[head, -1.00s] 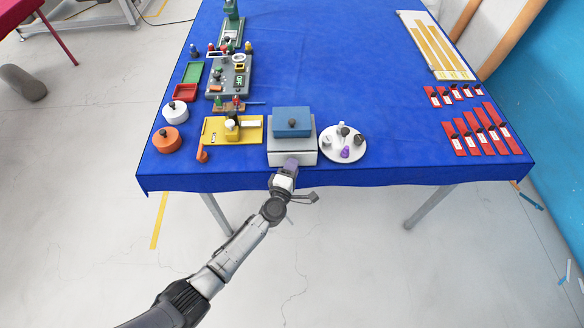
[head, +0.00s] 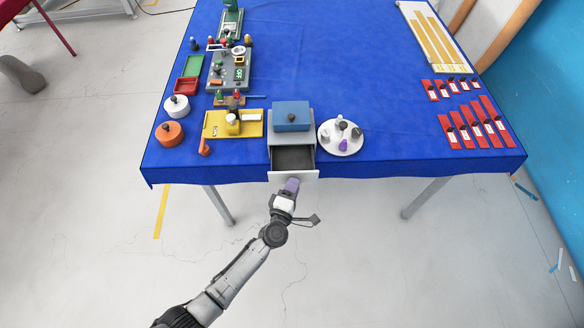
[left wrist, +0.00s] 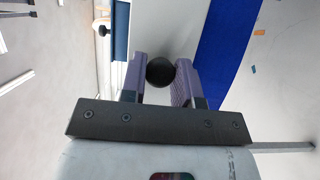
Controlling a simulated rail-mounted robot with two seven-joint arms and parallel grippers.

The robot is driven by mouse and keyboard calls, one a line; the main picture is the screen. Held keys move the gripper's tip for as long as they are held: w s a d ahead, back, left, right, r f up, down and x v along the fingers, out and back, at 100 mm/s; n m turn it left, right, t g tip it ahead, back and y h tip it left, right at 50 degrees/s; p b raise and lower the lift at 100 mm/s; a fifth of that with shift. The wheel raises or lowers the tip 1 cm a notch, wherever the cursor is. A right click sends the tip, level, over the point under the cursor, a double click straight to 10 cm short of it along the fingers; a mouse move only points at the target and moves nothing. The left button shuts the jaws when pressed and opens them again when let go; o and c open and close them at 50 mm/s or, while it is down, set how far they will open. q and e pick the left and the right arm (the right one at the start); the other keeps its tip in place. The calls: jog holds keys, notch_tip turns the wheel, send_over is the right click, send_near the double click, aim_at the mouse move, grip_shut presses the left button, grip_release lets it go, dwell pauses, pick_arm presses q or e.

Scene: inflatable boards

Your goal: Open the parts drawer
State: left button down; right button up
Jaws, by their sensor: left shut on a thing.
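The parts drawer (head: 293,174) is a white-fronted drawer in a small grey cabinet (head: 290,141) at the table's front edge. It is pulled out toward me, and its dark inside shows, looking empty. My left gripper (head: 291,186) is at the drawer front, its purple fingers pointing at it. In the left wrist view, the left gripper (left wrist: 163,80) is shut on a round black knob (left wrist: 160,71), one finger on each side, with the pale drawer front behind it. In the head view the knob is hidden by the gripper. My right gripper is not in view.
A blue box (head: 292,116) with a dark knob sits on the cabinet. Close on the right is a round white tray (head: 328,146) with small pieces; on the left is a yellow board (head: 216,127).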

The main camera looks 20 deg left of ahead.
pick_arm(q)
jog(key=shift+s+d, duration=0.25)
jog(key=shift+s, duration=0.2)
jog(key=c, duration=0.9)
grip_release()
jog(key=shift+o, duration=0.2)
jog(key=s, duration=1.3)
jog(key=shift+s, duration=0.4)
